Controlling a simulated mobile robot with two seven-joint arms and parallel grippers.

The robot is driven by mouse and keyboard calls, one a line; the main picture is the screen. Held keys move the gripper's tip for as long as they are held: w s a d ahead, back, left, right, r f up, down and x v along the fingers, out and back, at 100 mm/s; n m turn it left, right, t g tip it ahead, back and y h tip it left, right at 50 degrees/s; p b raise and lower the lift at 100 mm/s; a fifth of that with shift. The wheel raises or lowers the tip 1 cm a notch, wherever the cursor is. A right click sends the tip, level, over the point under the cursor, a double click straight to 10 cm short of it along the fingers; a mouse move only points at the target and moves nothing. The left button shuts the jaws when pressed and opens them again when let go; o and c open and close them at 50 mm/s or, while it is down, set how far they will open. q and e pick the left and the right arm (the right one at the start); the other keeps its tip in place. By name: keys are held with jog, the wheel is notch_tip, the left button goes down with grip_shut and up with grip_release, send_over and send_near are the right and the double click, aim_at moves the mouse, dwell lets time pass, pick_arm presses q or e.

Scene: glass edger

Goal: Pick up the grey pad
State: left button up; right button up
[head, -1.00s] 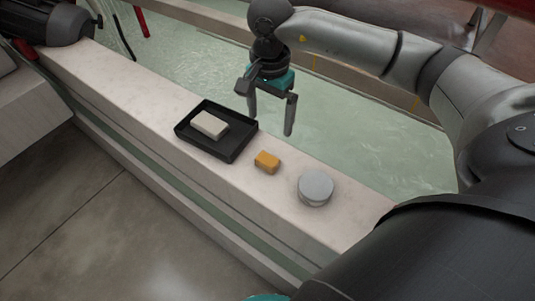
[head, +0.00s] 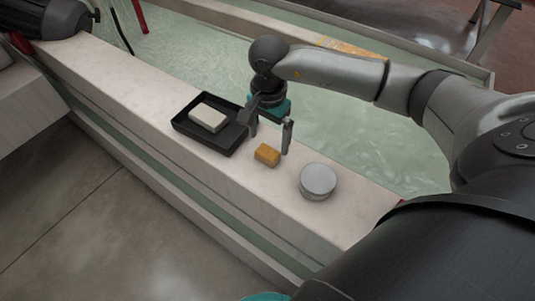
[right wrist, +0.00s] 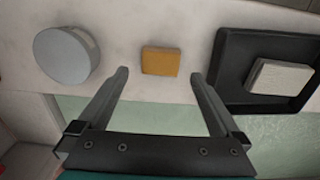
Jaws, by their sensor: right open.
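A round, flat grey pad (head: 318,179) lies on the pale stone ledge, nearest my right arm; in the right wrist view it shows at the upper left (right wrist: 65,55). An orange block (head: 267,155) lies between it and a black tray (head: 222,145). An off-white rectangular block (head: 208,117) sits in the tray. My right gripper (head: 268,140) is open and empty, its fingers pointing down near the orange block. In the right wrist view the orange block (right wrist: 160,61) lies just beyond the gap between the fingertips (right wrist: 158,76), with the grey pad left of them. My left gripper is out of view.
The pale ledge (head: 110,85) runs diagonally, with greenish water (head: 360,135) behind it and a concrete floor (head: 90,210) in front. A dark cylindrical part (head: 55,20) stands at the ledge's far left end. The ledge is bare left of the tray.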

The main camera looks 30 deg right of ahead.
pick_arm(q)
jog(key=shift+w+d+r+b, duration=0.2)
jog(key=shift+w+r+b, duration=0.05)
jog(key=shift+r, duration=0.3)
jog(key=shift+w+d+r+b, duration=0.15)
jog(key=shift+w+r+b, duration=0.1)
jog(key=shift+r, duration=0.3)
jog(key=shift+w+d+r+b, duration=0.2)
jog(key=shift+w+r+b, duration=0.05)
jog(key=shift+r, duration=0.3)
pick_arm(e)
jog(key=shift+a+f, duration=0.2)
jog(key=shift+f, duration=1.9)
jog(key=c, duration=1.4)
jog(key=shift+r, duration=0.1)
jog(key=shift+r, duration=0.35)
notch_tip(320, 180, up, 9)
jog(key=p, duration=0.3)
notch_tip(320, 180, up, 9)
jog(key=p, duration=0.3)
send_over(268, 151)
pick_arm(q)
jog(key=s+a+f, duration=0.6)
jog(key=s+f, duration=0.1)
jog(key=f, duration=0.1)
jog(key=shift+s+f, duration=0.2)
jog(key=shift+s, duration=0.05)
pick_arm(e)
jog(key=shift+a+r, duration=0.1)
jog(key=shift+r, duration=0.5)
